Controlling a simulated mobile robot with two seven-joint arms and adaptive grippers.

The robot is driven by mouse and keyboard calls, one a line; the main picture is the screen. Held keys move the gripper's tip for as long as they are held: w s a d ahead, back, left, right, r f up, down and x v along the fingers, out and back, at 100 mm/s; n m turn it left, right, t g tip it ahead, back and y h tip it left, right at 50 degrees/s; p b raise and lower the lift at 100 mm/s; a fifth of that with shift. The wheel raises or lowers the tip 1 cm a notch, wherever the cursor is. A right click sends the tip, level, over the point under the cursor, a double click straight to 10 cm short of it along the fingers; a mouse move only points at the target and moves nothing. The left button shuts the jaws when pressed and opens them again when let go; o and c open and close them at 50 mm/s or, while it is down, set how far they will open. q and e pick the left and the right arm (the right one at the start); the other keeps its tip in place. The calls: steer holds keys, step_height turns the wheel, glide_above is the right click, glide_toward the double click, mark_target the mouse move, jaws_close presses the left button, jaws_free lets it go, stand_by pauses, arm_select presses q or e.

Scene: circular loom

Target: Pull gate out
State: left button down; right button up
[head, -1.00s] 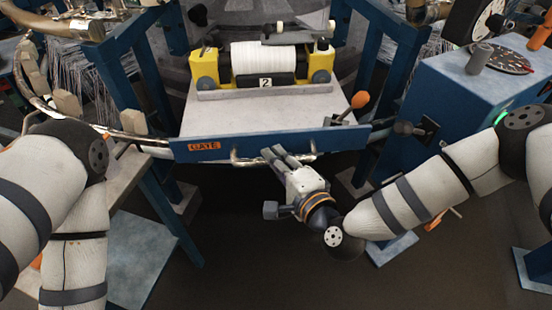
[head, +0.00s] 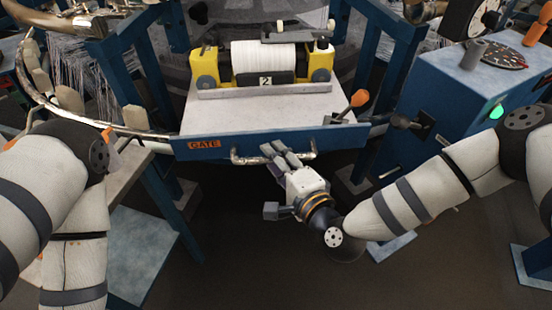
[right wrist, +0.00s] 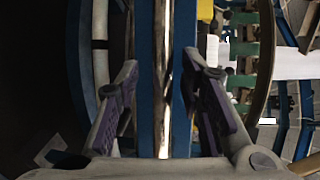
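The gate (head: 350,137) is a blue front panel with an orange GATE label (head: 204,144), below a pale platform. A metal bar handle (head: 243,160) runs along its front, partly hidden by my right gripper (head: 273,149). In the right wrist view the shiny bar (right wrist: 163,90) passes between the two fingers of this gripper (right wrist: 161,75). The fingers are apart, with a visible gap on each side of the bar, so the gripper is open around it.
A yellow roller stand (head: 204,68) with a white roll (head: 264,57) sits on the platform. An orange-knobbed lever (head: 359,98) is at its right. A blue console (head: 440,97) stands right, and a curved rail (head: 50,112) left. Dark floor below the gate is open.

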steer(key=v, duration=1.2)
